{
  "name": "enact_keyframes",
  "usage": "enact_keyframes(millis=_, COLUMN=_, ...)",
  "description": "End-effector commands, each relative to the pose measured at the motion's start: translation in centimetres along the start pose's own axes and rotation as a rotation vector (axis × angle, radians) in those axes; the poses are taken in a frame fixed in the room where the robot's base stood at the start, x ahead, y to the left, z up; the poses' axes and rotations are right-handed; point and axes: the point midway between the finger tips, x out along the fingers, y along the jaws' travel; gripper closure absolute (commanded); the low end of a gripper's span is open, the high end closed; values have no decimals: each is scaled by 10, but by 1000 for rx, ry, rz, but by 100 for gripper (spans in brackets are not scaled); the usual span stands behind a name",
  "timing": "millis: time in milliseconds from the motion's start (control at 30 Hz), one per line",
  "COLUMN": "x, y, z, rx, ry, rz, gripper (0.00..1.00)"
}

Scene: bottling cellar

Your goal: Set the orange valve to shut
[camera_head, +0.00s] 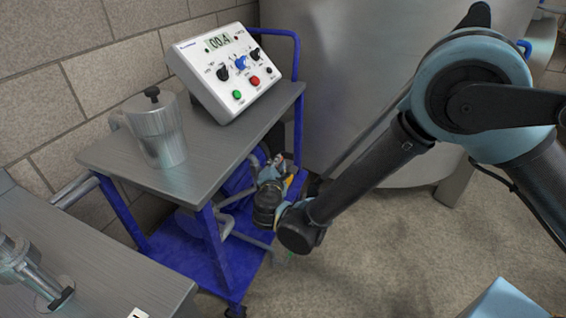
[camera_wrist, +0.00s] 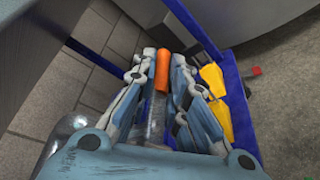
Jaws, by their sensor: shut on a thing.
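The orange valve handle (camera_wrist: 162,72) shows in the wrist view as a short rounded bar, upright in the picture, between my two fingers. My gripper (camera_wrist: 164,58) is shut on this handle. A grey pipe or valve body (camera_wrist: 155,122) runs below the handle, partly hidden by my fingers and palm. In the head view my gripper (camera_head: 279,164) is low beside the right end of the blue cart (camera_head: 205,252), under its grey top. My wrist hides most of the valve there, and I cannot tell its setting.
On the cart's grey top (camera_head: 215,141) stand a metal jug (camera_head: 158,130) and a white control box (camera_head: 230,72). A large steel tank (camera_head: 345,70) stands behind. Yellow parts (camera_wrist: 216,98) sit right of my fingers near a blue post. Open floor (camera_head: 390,265) lies right of the cart.

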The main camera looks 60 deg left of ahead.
Motion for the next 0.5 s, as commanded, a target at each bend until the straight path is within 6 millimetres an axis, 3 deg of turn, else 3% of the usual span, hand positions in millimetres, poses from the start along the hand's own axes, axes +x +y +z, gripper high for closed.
enact_keyframes(millis=333, x=-5, y=2, z=-6, rx=-2, ry=10, rz=6, gripper=100)
enact_keyframes(millis=367, x=-5, y=2, z=-6, rx=-2, ry=10, rz=6, gripper=82)
enact_keyframes(millis=400, x=-5, y=2, z=-6, rx=-2, ry=10, rz=6, gripper=73)
enact_keyframes(millis=433, x=-5, y=2, z=-6, rx=-2, ry=10, rz=6, gripper=66)
enact_keyframes(millis=500, x=-5, y=2, z=-6, rx=-2, ry=9, rz=5, gripper=66)
